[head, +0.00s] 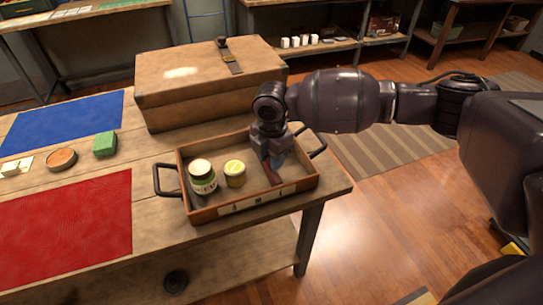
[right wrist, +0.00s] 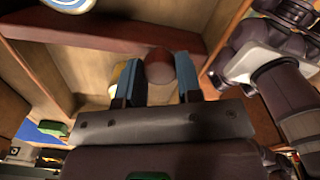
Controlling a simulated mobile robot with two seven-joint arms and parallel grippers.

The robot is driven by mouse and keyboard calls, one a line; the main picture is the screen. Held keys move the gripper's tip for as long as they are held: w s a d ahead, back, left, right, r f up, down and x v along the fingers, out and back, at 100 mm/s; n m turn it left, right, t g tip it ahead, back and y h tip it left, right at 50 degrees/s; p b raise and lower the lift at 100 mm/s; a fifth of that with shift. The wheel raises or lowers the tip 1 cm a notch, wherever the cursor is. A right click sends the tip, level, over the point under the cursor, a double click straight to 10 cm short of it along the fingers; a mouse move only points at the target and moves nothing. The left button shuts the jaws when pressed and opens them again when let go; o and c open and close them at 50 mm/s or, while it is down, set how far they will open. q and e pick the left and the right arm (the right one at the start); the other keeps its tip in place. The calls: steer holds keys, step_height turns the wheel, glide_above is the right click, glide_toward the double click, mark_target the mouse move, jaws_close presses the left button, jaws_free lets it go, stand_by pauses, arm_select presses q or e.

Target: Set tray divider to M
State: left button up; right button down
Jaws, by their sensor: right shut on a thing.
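The strip's letters are small; the middle one looks like M. The reddish-brown divider (head: 272,173) is in the right part of the tray, its front end near the rightmost mark. My right gripper (head: 274,158) reaches down into the tray from above. In the right wrist view its blue fingers are shut on the divider's round red-brown knob (right wrist: 158,66). The arm hides part of the divider in the head view. My left gripper is out of view.
A large wooden box (head: 190,90) stands close behind the tray. Red (head: 70,228) and blue (head: 70,122) mats and a green block (head: 104,144) lie left.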

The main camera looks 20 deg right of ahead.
steer(key=shift+a, duration=0.45)
steer(key=a+p, duration=0.1)
steer(key=a, duration=0.3)
steer(key=shift+s+a+r+p, duration=0.1)
steer(key=shift+a+p, duration=0.2)
steer(key=shift+p, duration=0.05)
steer(key=shift+a, duration=0.25)
steer(key=c, duration=0.8)
jaws_free()
